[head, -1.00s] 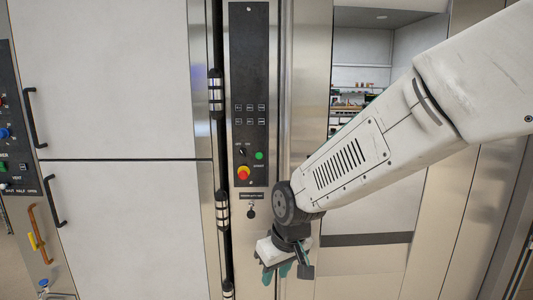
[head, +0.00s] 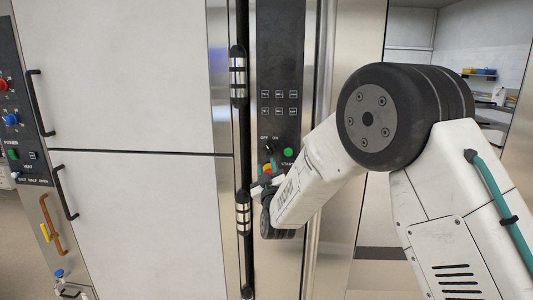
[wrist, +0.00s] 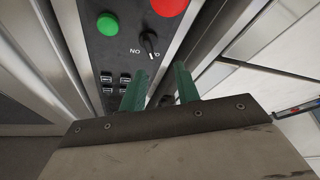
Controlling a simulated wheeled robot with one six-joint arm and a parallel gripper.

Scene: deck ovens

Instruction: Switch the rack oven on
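The black control panel (head: 280,60) stands upright on a steel post. Its small black OFF/ON rotary switch (head: 270,147) sits left of a green start button (head: 288,153). The wrist view shows the panel upside down, with the switch knob (wrist: 150,43), the green button (wrist: 107,24) and a red button (wrist: 170,5). The knob's lever slants toward the "O" label, away from "ON". My gripper (wrist: 160,74) has its two teal fingers apart with nothing between them, just short of the knob. In the head view my gripper (head: 262,180) partly covers the red-and-yellow button.
White doors (head: 115,75) with black handles fill the left. A vertical row of hinges (head: 238,78) runs close beside the panel. Another control panel (head: 15,120) is at the far left edge. Shelves (head: 490,100) show at the back right.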

